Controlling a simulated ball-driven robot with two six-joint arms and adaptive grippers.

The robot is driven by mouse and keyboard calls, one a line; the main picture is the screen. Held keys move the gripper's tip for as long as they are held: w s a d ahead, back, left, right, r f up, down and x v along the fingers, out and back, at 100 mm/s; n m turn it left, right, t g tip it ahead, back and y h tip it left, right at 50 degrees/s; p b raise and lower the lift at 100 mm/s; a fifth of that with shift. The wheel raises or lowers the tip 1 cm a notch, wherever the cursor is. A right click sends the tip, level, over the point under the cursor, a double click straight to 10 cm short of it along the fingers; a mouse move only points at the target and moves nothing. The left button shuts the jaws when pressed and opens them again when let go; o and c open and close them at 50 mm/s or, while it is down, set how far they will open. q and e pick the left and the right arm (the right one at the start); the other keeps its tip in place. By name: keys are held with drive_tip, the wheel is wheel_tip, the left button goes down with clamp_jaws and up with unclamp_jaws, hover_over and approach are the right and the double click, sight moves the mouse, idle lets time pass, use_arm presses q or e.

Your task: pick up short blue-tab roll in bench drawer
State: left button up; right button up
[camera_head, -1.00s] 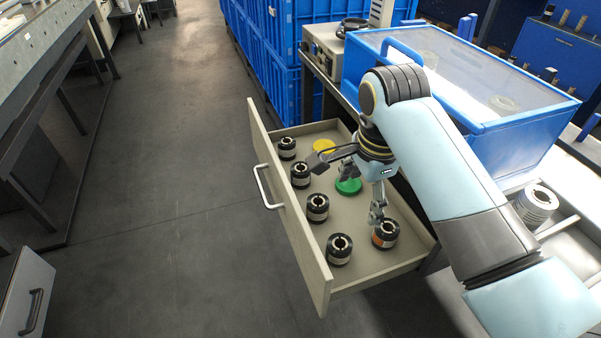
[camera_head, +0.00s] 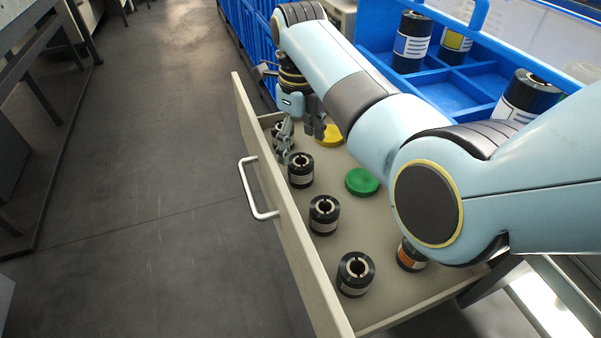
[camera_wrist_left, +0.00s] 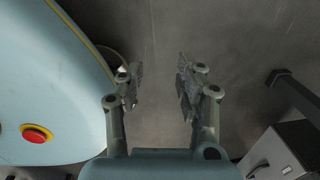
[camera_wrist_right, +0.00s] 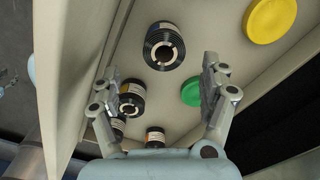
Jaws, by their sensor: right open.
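The open bench drawer (camera_head: 300,285) holds several short black rolls. Nearer ones are a second roll (camera_head: 301,171), a third (camera_head: 324,216), a fourth (camera_head: 355,275) and an orange-tab roll (camera_head: 411,256) partly behind my arm. In the right wrist view, one roll (camera_wrist_right: 163,46) shows upright beyond the open, empty fingers, roughly centred between them. My left gripper (camera_wrist_left: 158,76) is open and empty over the floor.
A green disc (camera_head: 362,182) and a yellow disc (camera_head: 330,136) lie in the drawer. The front panel with its handle (camera_head: 256,190) borders the rolls. A blue divided bin (camera_head: 450,92) with larger rolls stands on the right.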

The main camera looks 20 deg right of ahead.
sight(301, 161)
drive_tip(key=f+b, duration=0.1)
drive_tip(key=f, duration=0.1)
drive_tip(key=f+b, duration=0.1)
drive_tip(key=f, duration=0.1)
drive_tip(key=f+b, duration=0.1)
drive_tip(key=f, duration=0.2)
drive_tip(key=shift+w+d, duration=0.2)
drive_tip(key=shift+d, duration=0.05)
use_arm(q)
drive_tip(key=w, duration=0.1)
drive_tip(key=w+f, duration=0.1)
drive_tip(key=w+a+f, duration=0.1)
drive_tip(key=w, duration=0.1)
drive_tip(key=shift+f, duration=0.1)
use_arm(e)
drive_tip(key=shift+r, duration=0.15)
drive_tip(key=shift+c, duration=0.3)
drive_tip(key=c, duration=1.3)
use_arm(q)
drive_tip(key=shift+s, duration=0.1)
use_arm(e)
drive_tip(key=shift+r, duration=0.1)
